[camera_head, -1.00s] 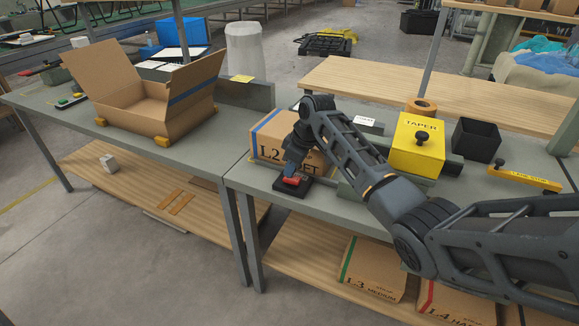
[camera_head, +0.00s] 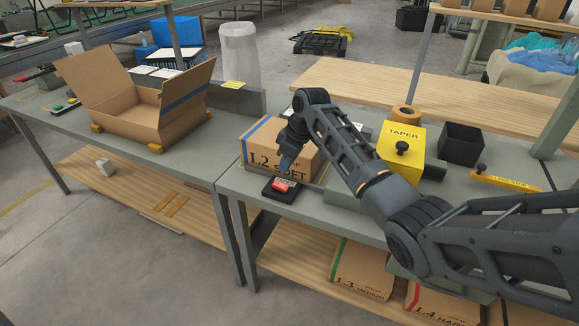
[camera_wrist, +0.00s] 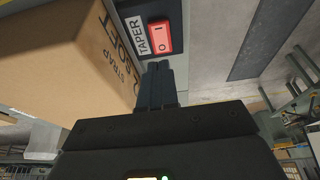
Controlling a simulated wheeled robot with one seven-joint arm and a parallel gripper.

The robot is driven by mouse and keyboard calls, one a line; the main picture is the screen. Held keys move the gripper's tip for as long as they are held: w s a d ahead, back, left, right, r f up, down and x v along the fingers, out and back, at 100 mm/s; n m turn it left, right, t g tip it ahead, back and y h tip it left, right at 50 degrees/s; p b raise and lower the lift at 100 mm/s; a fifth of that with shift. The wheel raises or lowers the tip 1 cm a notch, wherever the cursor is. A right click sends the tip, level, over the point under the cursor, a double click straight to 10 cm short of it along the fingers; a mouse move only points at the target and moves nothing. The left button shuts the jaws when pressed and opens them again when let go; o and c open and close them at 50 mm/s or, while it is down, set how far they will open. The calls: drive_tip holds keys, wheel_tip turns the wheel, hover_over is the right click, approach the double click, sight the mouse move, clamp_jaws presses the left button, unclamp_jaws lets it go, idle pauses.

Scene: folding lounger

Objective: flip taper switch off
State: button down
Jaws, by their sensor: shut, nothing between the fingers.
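The taper switch is a red rocker (camera_head: 281,185) on a black box (camera_head: 270,193) near the front edge of the right-hand bench. In the wrist view the red rocker (camera_wrist: 161,37) carries an "O" mark at its near end, beside a white "TAPER" label (camera_wrist: 141,37). My gripper (camera_head: 284,165) points down just behind the switch in the head view. In the wrist view its fingers (camera_wrist: 159,68) are shut and empty, with tips just short of the rocker's "O" end. I cannot tell whether they touch it. The yellow taper machine (camera_head: 402,146) stands to the right.
The "L2 SOFT" carton (camera_head: 258,146) stands right beside my gripper and the switch. An open carton (camera_head: 150,112) is on the left bench. A black bin (camera_head: 461,143) and a tape roll (camera_head: 405,114) are near the taper. Bench surface left of the switch is clear.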

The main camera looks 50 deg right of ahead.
drive_tip(key=b+v, duration=0.1)
drive_tip(key=v, duration=0.7)
drive_tip(key=shift+s+r, duration=0.2)
drive_tip(key=shift+r, duration=0.05)
